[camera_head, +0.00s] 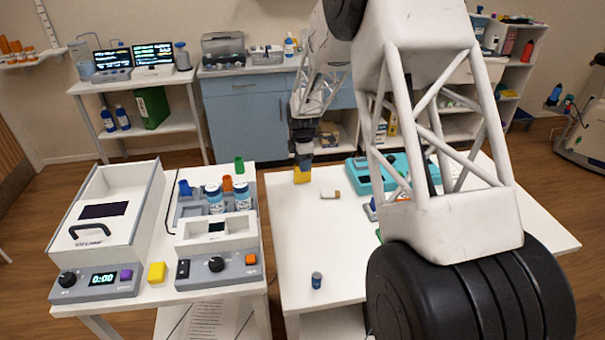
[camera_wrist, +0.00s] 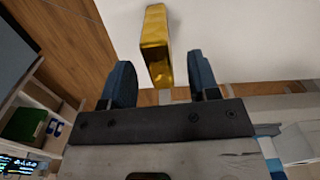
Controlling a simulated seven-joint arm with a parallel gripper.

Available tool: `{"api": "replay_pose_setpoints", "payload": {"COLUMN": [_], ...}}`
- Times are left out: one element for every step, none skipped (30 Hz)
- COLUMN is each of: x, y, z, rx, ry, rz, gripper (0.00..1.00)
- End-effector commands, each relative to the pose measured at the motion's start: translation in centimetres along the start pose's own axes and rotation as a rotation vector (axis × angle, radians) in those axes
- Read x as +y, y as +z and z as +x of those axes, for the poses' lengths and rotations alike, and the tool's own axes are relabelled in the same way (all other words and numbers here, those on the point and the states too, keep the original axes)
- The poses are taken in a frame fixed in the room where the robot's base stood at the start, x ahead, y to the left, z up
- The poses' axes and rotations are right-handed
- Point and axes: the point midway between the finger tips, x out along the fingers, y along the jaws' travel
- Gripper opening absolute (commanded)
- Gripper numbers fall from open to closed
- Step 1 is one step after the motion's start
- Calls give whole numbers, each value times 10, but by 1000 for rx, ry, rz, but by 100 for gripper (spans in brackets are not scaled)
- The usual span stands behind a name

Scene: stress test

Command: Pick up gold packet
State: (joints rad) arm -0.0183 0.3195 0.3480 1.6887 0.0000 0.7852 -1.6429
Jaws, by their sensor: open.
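The gold packet (camera_head: 302,174) stands near the far left edge of the white table, just below my gripper (camera_head: 304,158) in the head view. In the wrist view the shiny gold packet (camera_wrist: 156,42) lies ahead of my gripper (camera_wrist: 160,64). Its near end shows between the two dark blue fingers, which are spread apart on either side of it. No finger visibly touches it. I cannot tell how deep the fingers reach around it.
On the white table (camera_head: 297,235) are a small tan item (camera_head: 330,194), a small blue bottle (camera_head: 316,281) and a teal tray (camera_head: 360,172). The table's left middle is mostly clear. A separate bench with devices and bottles (camera_head: 215,198) stands at left. My arm hides the right side.

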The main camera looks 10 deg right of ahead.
Motion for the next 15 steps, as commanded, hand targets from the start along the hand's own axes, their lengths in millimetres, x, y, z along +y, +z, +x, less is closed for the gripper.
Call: {"api": "replay_pose_setpoints", "payload": {"x": [0,0,0,0,0,0,0,0,0,0,0,0,0,0,0], "y": [0,0,0,1,1,1,1,1,1,1,1,1,1,1,1], "z": [6,10,14,18,22,26,29,31,34,36,37,38,38,39,39], "rx": [0,0,0,0,0,0,0,0,0,0,0,0,0,0,0], "ry": [-1,-1,-2,-2,-2,-2,-1,-1,-1,0,0,0,0,0,0], "rz": [0,0,0,0,0,0,0,0,0,0,0,0,0,0,0], "gripper": [55,55,55,55,55,55,55,55,55,55,55,55,55,55,55]}}
